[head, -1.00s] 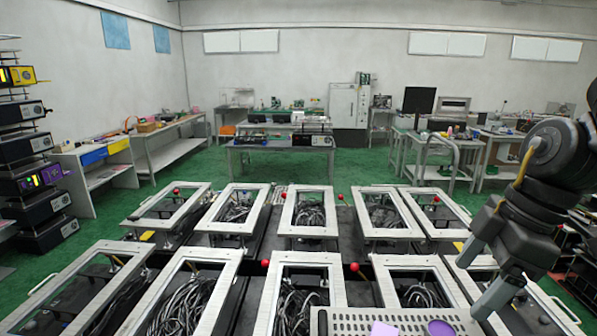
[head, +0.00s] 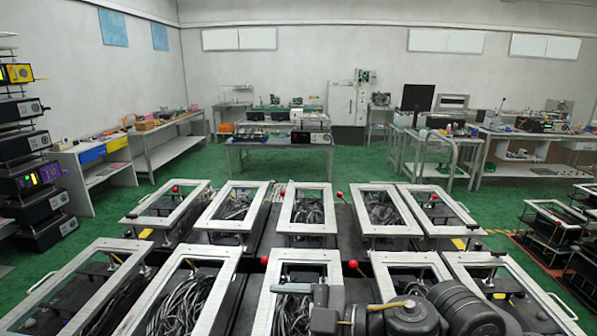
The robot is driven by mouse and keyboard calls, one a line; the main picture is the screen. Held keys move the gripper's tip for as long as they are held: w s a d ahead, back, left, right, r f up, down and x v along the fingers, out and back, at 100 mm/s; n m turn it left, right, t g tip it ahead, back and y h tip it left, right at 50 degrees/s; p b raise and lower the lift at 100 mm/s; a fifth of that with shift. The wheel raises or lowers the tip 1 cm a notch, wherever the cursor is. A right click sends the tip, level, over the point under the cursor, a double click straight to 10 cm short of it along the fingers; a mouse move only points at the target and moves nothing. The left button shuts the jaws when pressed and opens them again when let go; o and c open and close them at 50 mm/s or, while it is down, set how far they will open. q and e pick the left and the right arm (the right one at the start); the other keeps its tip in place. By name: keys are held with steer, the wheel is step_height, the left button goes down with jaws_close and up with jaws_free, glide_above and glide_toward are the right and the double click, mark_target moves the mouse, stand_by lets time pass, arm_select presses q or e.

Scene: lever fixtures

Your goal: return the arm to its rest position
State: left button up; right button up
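My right arm (head: 470,305) lies folded low across the bottom edge of the head view, with dark rounded joints and a yellow cable. Grey blocky parts at its left end (head: 322,310) are cut off by the frame. I cannot tell whether they are gripper fingers or whether anything is held. My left arm and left gripper are not in view. Light-framed lever fixtures (head: 308,254) stand in two rows. Red lever knobs (head: 353,265) show between and on them. My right arm hides the near parts of the fixtures at the lower right.
A dark rack of instruments (head: 35,180) stands at the left and dark framed units (head: 552,225) at the right. Benches (head: 280,140) line the back. Green floor (head: 365,162) is clear between the fixtures and benches.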

steer(key=w+d+f+m+t+h, duration=0.2)
steer(key=d+f+m+t+h, duration=0.6)
steer(key=d+f+m, duration=0.7)
steer(key=s+d+f+m+g+h, duration=0.25)
steer(key=s+d+f+g, duration=0.3)
steer(key=s+f, duration=0.45)
steer(key=s+d+f+m+g+h, duration=0.2)
steer(key=s+d+f+g+h, duration=0.2)
steer(key=s+d+f, duration=0.55)
step_height(320, 180, down, 33)
steer(key=s+a+b, duration=0.2)
steer(key=b, duration=0.7)
steer(key=s+d+f+b, duration=0.1)
steer(key=s+f+b, duration=0.2)
steer(key=s+f, duration=0.5)
steer(key=s+d+f+n+g+b, duration=0.1)
steer(key=s+d+f+b, duration=0.1)
steer(key=s+f, duration=0.6)
step_height(320, 180, down, 7)
steer(key=shift+s+d+f+h+b, duration=0.1)
steer(key=shift+s+d+h+b, duration=0.2)
steer(key=shift+b, duration=0.6)
steer(key=shift+w+g, duration=0.15)
steer(key=shift+g, duration=0.1)
steer(key=shift+c, duration=0.5)
